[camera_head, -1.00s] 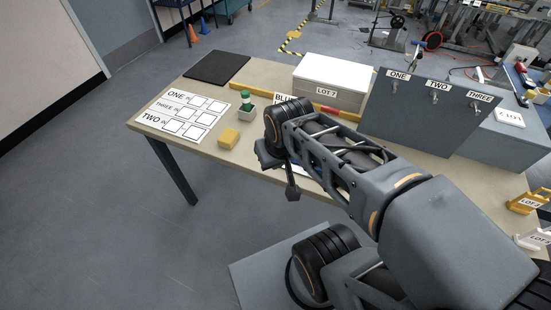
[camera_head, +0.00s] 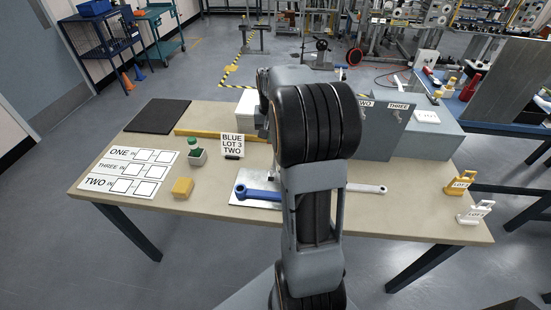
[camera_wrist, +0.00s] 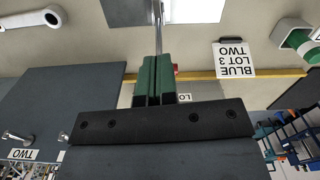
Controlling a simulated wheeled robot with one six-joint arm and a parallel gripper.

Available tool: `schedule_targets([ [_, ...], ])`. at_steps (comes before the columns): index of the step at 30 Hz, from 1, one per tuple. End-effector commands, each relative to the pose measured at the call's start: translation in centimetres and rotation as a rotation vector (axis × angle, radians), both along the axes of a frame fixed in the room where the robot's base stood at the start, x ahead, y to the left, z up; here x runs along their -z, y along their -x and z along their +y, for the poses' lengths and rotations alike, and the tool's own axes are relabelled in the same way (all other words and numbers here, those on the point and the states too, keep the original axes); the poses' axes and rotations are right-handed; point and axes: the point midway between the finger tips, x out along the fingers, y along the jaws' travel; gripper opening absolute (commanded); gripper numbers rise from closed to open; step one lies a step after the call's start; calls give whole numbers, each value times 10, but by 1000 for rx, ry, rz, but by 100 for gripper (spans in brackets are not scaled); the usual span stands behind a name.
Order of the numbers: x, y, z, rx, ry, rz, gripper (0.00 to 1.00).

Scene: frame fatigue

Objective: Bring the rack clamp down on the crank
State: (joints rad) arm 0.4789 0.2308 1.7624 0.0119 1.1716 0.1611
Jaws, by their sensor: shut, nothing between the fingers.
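The crank (camera_head: 262,194) lies across a pale metal plate (camera_head: 253,178) on the workbench, blue at its left end and grey with a ringed eye at its right. My arm hides its middle. The wrist view shows a grey ringed end (camera_wrist: 50,17) at top left and part of the pale plate (camera_wrist: 195,10) at the top. A thin grey upright bar (camera_wrist: 157,22) shows beyond my fingertips; I cannot tell whether it belongs to the rack clamp. My gripper (camera_wrist: 154,62) has its green fingers together and empty. In the head view my arm hides the gripper and the clamp.
A card reading BLUE LOT 3 TWO (camera_head: 232,144) stands left of my arm. The yellow block (camera_head: 183,187), green-topped holder (camera_head: 196,153) and label sheet (camera_head: 128,170) lie further left. The grey hook panel (camera_head: 385,120) stands behind. Yellow and white tags (camera_head: 461,182) stand at right.

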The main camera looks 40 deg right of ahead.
Motion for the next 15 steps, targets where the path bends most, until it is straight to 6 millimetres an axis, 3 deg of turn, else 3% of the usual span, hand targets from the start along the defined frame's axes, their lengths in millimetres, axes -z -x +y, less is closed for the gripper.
schedule_targets([
  [3, -10, -13, -11, 48, -3, 7, 0],
  [8, -30, -20, -12, 89, -1, 2, 0],
  [15, -30, -16, -10, 120, -11, 24, 0],
])
